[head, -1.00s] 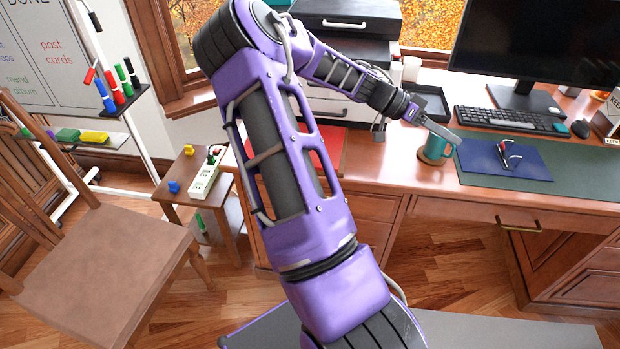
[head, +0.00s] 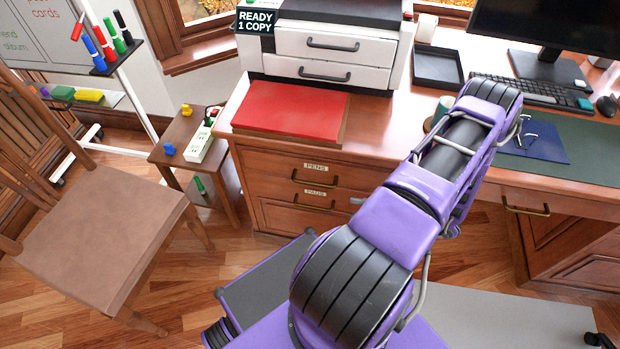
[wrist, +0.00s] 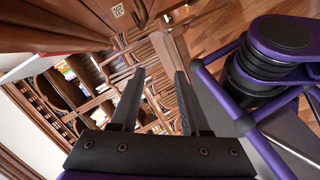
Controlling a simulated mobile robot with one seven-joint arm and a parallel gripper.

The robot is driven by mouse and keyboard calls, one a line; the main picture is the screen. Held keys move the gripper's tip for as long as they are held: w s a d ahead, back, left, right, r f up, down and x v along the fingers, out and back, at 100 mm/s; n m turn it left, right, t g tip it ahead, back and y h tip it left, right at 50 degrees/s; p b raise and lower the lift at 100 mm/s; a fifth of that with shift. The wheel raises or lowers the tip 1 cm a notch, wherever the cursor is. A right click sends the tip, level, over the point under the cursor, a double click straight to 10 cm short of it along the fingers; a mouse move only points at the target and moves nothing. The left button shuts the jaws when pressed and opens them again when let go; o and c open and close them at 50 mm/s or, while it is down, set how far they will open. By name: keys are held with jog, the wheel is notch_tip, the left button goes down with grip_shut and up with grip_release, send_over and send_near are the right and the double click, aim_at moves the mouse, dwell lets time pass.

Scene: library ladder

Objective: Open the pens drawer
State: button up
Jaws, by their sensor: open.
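The pens drawer (head: 285,172) is the upper drawer in the wooden desk pedestal, under the red pad. It looks shut, with a "PENS" label and a dark curved handle (head: 315,181). The pads drawer (head: 290,206) is below it, also shut. In the wrist view my gripper (wrist: 158,75) is open, with nothing between its two dark fingers. A brass handle (wrist: 138,12) and a small label show beyond the fingertips at the top edge; I cannot tell which drawer they belong to. In the head view my arm hides most of the gripper; a grey tip shows right of the drawer handles.
A wooden chair (head: 105,240) and a small side table (head: 180,135) stand left of the desk. A printer (head: 335,50) and red pad (head: 290,108) are on the desktop. Another desk drawer handle (head: 525,208) is at right.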

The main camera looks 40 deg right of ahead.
aim_at(316, 185)
jog(key=w+a+f, duration=0.1)
jog(key=w, duration=0.4)
jog(key=w+a+f+m+t+h, duration=0.1)
jog(key=w, duration=0.5)
jog(key=w+a+f+m+h, duration=0.1)
jog(key=w+a, duration=0.1)
jog(key=w, duration=0.4)
jog(key=shift+f+t, duration=0.25)
jog(key=shift+t, duration=0.15)
grip_shut()
jog(key=shift+d, duration=0.1)
dwell(0.6)
